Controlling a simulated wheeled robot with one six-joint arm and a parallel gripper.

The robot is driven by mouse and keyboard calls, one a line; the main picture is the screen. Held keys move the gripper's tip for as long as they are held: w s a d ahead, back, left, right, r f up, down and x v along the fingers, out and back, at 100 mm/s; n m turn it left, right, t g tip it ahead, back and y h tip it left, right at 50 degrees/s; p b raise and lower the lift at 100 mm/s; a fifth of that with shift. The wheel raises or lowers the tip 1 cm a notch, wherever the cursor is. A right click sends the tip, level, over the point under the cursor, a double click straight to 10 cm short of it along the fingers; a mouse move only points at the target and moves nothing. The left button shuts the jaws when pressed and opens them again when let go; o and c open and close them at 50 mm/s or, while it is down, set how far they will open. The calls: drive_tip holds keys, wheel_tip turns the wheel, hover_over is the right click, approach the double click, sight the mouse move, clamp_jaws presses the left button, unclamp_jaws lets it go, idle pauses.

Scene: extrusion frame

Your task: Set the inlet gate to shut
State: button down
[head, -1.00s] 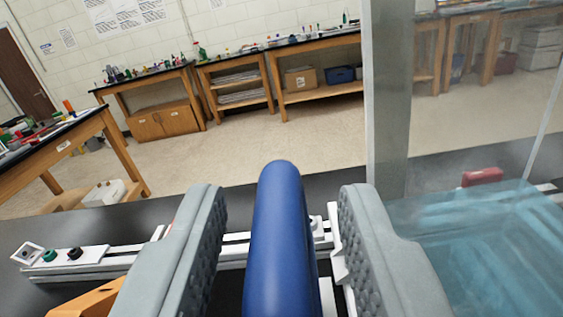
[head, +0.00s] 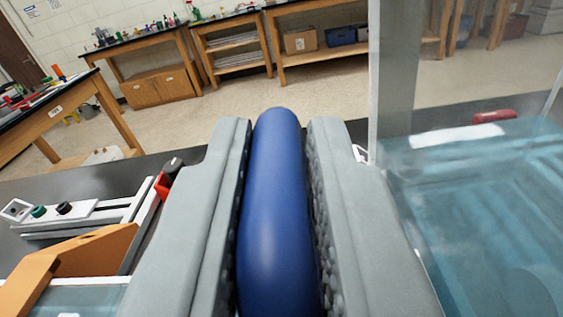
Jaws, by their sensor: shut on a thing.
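A smooth blue rounded bar (head: 272,215) stands in the middle of the head view, its top end pointing away from me. It may be the handle of the inlet gate; its lower end and whatever it joins are hidden. My gripper (head: 279,125) is shut on this bar, with one grey padded jaw on each side. The gate's own position cannot be told from this view.
A clear-walled tank of blue water (head: 480,200) is close on the right, beside a grey upright post (head: 395,75). An orange part (head: 95,250) and a white rail (head: 85,217) with knobs lie at the left. Wooden benches (head: 150,60) stand far behind.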

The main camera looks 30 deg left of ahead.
drive_tip(key=shift+f, duration=1.2)
drive_tip(key=c, duration=1.4)
unclamp_jaws()
drive_tip(key=shift+r, duration=0.1)
drive_tip(key=shift+s, duration=0.2)
drive_tip(key=v, duration=1.7)
